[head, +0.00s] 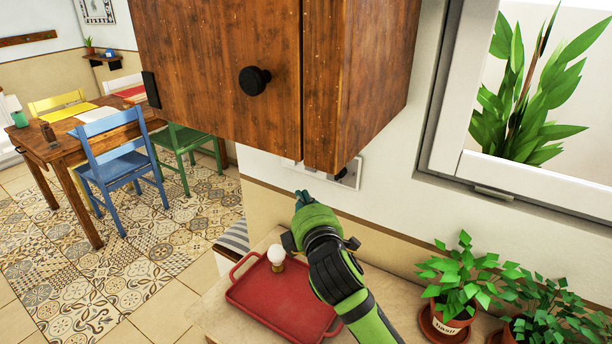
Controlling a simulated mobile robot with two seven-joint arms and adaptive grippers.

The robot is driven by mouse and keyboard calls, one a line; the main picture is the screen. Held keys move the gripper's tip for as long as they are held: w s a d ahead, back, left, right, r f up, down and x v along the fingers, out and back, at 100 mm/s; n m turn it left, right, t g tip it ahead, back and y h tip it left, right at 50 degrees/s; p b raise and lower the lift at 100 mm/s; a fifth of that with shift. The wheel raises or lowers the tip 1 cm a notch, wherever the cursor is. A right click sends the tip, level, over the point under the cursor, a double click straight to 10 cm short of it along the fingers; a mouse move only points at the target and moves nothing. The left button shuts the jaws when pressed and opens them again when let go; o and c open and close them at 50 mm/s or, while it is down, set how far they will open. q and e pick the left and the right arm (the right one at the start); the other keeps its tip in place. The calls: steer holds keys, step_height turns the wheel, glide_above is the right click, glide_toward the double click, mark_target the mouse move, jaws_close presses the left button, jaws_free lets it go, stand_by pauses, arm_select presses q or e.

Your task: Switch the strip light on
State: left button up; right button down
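My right gripper (304,198) reaches up from the lower right, in front of the wall and below the wooden wall cabinet (215,75). Its fingertips look close together with nothing between them. A pale wall plate (349,174) with a dark part on it shows just under the cabinet's lower right edge. The gripper is below and left of this plate in the picture, and I see no contact. The cabinet covers part of the plate's area. I cannot make out a strip light; the cabinet's underside is hidden. My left gripper is not in view.
A red tray (262,306) lies on the counter (398,311) under my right arm, with a small white bulb-shaped thing (276,256) at its far end. Potted plants (452,318) stand at the right, below a window frame (545,182). A table and chairs (122,168) stand far left.

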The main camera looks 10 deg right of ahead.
steer(key=p, duration=0.2)
glide_toward(305, 170)
steer(key=w+a, duration=0.3)
arm_select(q)
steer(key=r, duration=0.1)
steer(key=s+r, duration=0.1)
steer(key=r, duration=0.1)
steer(key=shift+p, duration=0.35)
arm_select(e)
steer(key=w+d, duration=0.2)
steer(key=w, duration=0.1)
steer(key=shift+d+f, duration=0.2)
steer(key=b, duration=0.1)
steer(key=f+b, duration=0.1)
steer(key=b, duration=0.1)
steer(key=shift+w+d+n+t, duration=0.25)
steer(key=shift+d+n+t, duration=0.05)
steer(key=shift+t, duration=0.1)
steer(key=shift+w+r, duration=0.1)
steer(key=shift+r, duration=0.2)
arm_select(q)
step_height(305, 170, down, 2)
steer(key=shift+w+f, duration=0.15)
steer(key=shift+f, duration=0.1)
steer(key=shift+p, duration=0.3)
